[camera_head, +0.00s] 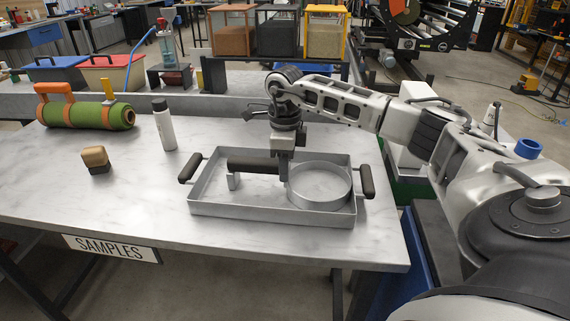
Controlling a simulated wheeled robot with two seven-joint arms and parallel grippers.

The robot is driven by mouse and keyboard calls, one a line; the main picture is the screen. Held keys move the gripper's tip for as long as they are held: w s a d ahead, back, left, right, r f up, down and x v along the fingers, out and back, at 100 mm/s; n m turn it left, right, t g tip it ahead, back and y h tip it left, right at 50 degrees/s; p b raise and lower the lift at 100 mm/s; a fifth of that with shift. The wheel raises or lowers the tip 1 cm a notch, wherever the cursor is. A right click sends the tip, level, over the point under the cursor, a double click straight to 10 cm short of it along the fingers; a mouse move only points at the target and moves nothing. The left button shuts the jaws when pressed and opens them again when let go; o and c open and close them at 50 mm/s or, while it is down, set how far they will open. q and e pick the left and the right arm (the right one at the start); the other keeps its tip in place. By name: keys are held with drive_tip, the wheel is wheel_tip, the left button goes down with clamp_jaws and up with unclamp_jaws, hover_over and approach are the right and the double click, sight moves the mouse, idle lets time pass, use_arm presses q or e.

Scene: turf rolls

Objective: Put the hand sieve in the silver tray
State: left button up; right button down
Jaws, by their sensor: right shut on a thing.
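The silver tray (225,211) lies on the table, a shallow rectangular metal tray with dark handles at its left and right ends. The hand sieve (321,201) is a round metal hoop with a dark handle (252,165) pointing left. It is level and within the tray's outline, its hoop in the right part. I cannot tell whether it touches the tray floor. My right gripper (285,168) points down and is shut on the sieve where the handle meets the hoop. The fingertips are partly hidden. My left gripper is not in view.
A green turf roll with orange straps (85,115) lies at the table's back left. A white bottle (164,127) and a wooden-topped block (96,159) stand left of the tray. Red and blue bins (112,74) stand behind. The table's front left is clear.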

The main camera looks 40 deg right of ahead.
drive_tip(key=shift+f, duration=0.1)
drive_tip(key=c, duration=1)
unclamp_jaws()
drive_tip(key=shift+c, duration=0.2)
